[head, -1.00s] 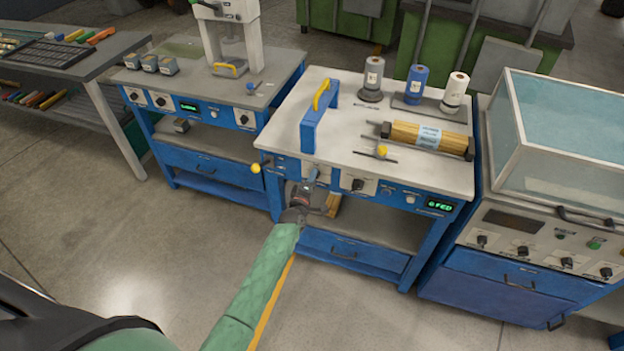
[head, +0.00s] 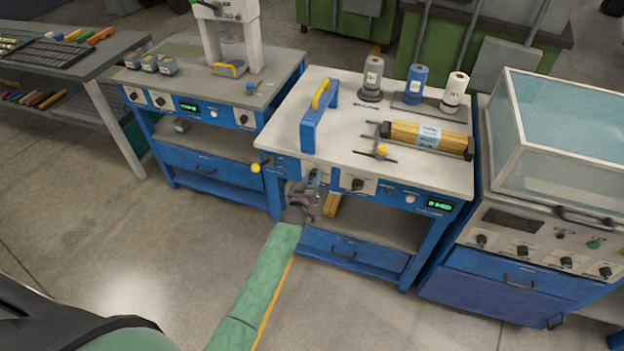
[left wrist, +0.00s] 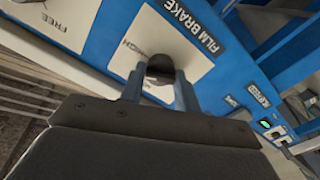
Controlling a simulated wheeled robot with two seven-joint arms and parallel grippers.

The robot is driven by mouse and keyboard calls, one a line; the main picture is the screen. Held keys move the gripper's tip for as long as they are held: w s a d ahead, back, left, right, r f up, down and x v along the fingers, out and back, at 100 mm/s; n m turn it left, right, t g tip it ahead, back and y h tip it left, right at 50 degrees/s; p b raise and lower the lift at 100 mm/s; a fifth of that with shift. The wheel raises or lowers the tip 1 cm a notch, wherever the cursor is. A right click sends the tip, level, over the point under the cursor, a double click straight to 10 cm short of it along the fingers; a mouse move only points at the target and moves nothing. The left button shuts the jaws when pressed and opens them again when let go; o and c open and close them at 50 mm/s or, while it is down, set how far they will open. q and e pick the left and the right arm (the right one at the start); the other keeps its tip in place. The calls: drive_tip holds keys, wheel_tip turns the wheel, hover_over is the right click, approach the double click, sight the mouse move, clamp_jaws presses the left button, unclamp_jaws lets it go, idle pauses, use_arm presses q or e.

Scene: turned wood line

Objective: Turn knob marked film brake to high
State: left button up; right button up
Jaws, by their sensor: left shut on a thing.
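The film brake knob (left wrist: 160,66) is dark and round. It sits on a white plate (left wrist: 143,38) on the blue panel, beside the label "FILM BRAKE" (left wrist: 200,28). In the left wrist view my left gripper (left wrist: 159,84) has a finger on each side of the knob and is shut on it. The fingers hide part of the knob, so I cannot tell exactly where it points. In the head view my left gripper (head: 314,180) is at the front panel of the middle bench, where it covers the knob. My right gripper is not in view.
Another knob (head: 357,184) sits right of my gripper on the same panel. A green-lit display (head: 439,205) is at the panel's right end. A yellow-ended lever (head: 256,168) sticks out at the left. Wrapped wooden sticks (head: 428,136) lie on the bench top.

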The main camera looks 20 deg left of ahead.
use_arm(q)
drive_tip(key=m, duration=0.5)
drive_tip(key=shift+s+d+f+b, duration=0.1)
drive_tip(key=shift+f+b, duration=0.1)
drive_tip(key=shift+b, duration=0.15)
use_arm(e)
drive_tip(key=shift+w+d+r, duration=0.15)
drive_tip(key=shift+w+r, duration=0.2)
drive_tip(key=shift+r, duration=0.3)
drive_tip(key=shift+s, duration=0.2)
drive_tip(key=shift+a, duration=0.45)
use_arm(q)
drive_tip(key=o, duration=0.9)
drive_tip(key=shift+c, duration=0.2)
drive_tip(key=shift+o, duration=0.6)
drive_tip(key=shift+r, duration=0.1)
